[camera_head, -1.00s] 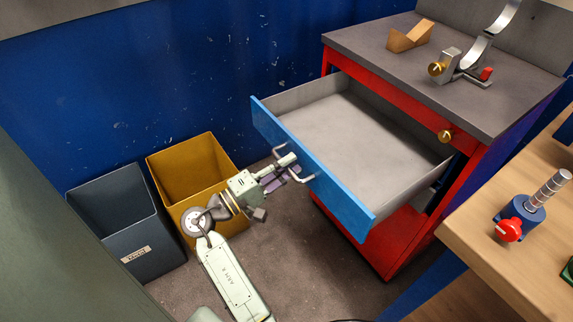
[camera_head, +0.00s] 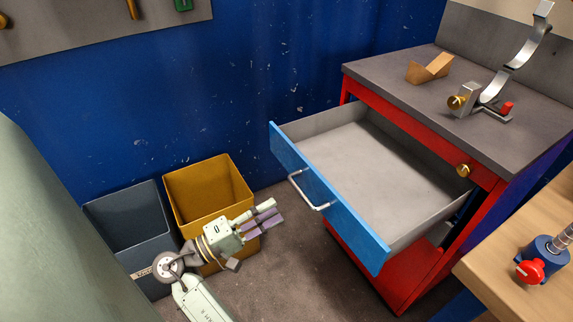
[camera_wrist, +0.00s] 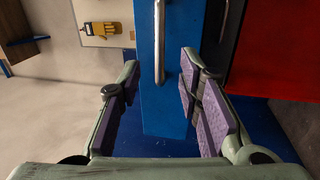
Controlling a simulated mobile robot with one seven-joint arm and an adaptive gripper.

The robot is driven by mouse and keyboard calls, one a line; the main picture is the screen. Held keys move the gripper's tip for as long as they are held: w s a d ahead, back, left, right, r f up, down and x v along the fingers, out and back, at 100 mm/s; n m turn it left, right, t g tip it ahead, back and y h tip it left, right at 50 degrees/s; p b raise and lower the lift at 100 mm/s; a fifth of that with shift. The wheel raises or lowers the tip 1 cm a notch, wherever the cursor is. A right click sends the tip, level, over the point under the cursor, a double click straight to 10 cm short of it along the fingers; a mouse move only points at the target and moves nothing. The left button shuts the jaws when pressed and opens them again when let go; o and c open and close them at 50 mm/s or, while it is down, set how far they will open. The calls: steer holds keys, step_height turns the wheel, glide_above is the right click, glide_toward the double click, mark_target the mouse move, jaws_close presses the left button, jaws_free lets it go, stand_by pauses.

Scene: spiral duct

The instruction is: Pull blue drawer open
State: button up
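The blue drawer (camera_head: 345,215) is pulled well out of the red cabinet (camera_head: 400,262), and its grey inside (camera_head: 375,170) looks empty. Its silver bar handle (camera_head: 311,192) is on the blue front. My gripper (camera_head: 274,213) is apart from the handle, to its lower left in the head view, with a gap between. In the wrist view, my gripper (camera_wrist: 160,72) is open, with its purple-padded fingers spread. The handle (camera_wrist: 159,38) and the blue front (camera_wrist: 177,70) show ahead between the fingers. Nothing is held.
A yellow bin (camera_head: 208,185) and a dark grey bin (camera_head: 125,220) stand behind my arm by the blue wall. The cabinet top holds a wooden block (camera_head: 430,70) and a metal bracket device (camera_head: 480,103). A wooden bench (camera_head: 525,255) stands at right.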

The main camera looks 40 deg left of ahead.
steer(key=shift+v, duration=1.25)
